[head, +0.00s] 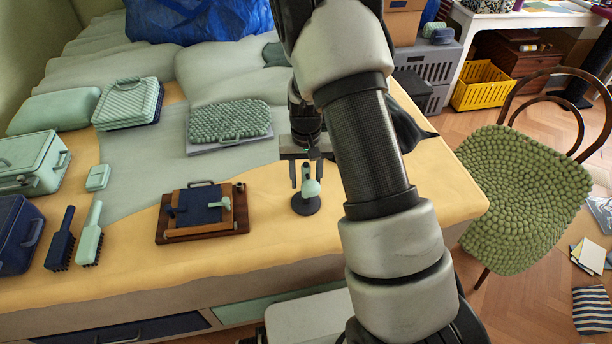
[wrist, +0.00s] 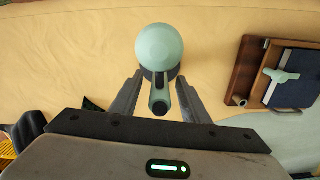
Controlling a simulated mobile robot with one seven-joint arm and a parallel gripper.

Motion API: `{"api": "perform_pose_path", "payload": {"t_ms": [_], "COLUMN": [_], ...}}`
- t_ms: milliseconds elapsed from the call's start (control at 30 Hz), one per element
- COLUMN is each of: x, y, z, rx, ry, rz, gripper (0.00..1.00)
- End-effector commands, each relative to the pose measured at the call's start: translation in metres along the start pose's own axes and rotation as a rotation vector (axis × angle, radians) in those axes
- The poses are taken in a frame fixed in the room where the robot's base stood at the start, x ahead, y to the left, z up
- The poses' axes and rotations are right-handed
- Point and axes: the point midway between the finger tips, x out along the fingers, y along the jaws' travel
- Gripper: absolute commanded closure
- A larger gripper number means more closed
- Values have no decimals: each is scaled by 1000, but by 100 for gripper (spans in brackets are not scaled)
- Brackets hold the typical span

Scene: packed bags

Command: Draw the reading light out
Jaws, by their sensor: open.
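The reading light (head: 311,188) stands upright on the bed's front part, with a round mint-green head and a dark round base. In the wrist view its pale green head (wrist: 160,46) lies just beyond the fingertips, and its arm with a dark end reaches back between the fingers. My gripper (head: 305,174) is open, pointing down over the light. In the wrist view the fingers of my gripper (wrist: 159,80) lie one on each side of the arm, with a gap showing on both sides. I cannot tell how their height compares with the light's.
A brown wooden board with a dark blue book-like item (head: 200,205) lies close to the left of the light. A textured green case (head: 229,122) lies behind it. Two brushes (head: 89,240) and boxes are further left. Yellow cloth right of the light is clear to the bed edge.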

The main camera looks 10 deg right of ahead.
Motion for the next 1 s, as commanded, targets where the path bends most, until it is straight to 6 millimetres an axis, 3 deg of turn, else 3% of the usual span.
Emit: {"api": "perform_pose_path", "payload": {"t_ms": [67,300,1000], "x": [0,0,-22], "y": [0,0,0], "z": [0,0,0], "rx": [0,0,1], "ry": [0,-1,-1], "rz": [0,0,0], "gripper": [62,100,100]}}
